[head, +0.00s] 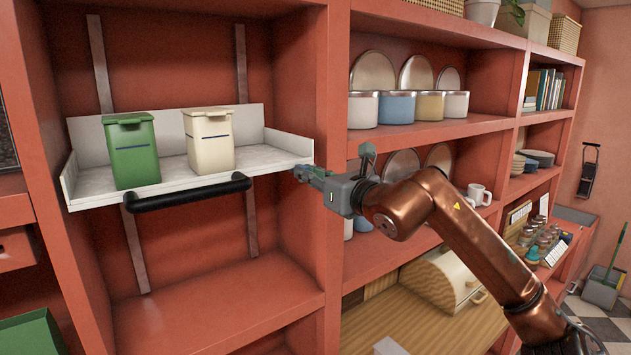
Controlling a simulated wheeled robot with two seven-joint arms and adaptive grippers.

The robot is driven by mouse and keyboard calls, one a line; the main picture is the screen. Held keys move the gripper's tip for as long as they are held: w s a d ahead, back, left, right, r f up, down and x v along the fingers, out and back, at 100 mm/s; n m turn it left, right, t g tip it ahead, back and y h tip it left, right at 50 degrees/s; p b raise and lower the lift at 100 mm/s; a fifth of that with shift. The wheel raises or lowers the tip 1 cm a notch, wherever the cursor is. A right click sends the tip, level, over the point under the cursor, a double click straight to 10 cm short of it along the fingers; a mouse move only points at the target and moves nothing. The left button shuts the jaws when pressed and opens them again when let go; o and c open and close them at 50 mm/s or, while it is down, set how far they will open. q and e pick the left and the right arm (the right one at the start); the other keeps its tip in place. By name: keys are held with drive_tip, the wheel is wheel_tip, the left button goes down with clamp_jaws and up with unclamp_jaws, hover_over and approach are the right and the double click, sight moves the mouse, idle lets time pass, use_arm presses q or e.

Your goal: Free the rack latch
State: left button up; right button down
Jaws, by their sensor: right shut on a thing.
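The white rack (270,154) is a tray with low side and back walls, set in the red shelving bay. It carries a green lidded canister (134,155) and a cream lidded canister (209,143), both upright. A black bar handle (187,194) runs along its front edge. My right gripper (304,173) reaches in from the right to the rack's front right corner. Its fingers are shut on the rack latch, which they mostly hide. My left gripper is not in view.
A red upright post (333,90) stands right beside my right gripper. Shelves beyond it hold several jars (397,107), plates and a mug (479,194). A bread box (445,280) sits lower down. The red shelf (210,305) below the rack is bare.

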drive_tip(key=shift+s+a+b, duration=0.35)
drive_tip(key=shift+s+a, duration=0.15)
drive_tip(key=shift+a, duration=0.2)
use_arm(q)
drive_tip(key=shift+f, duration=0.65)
use_arm(e)
drive_tip(key=shift+w+d, duration=0.1)
drive_tip(key=c, duration=2)
unclamp_jaws()
drive_tip(key=shift+o, duration=0.2)
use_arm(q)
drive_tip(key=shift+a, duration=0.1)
use_arm(e)
drive_tip(key=shift+d, duration=0.1)
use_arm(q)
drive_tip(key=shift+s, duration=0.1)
use_arm(e)
drive_tip(key=v, duration=1.2)
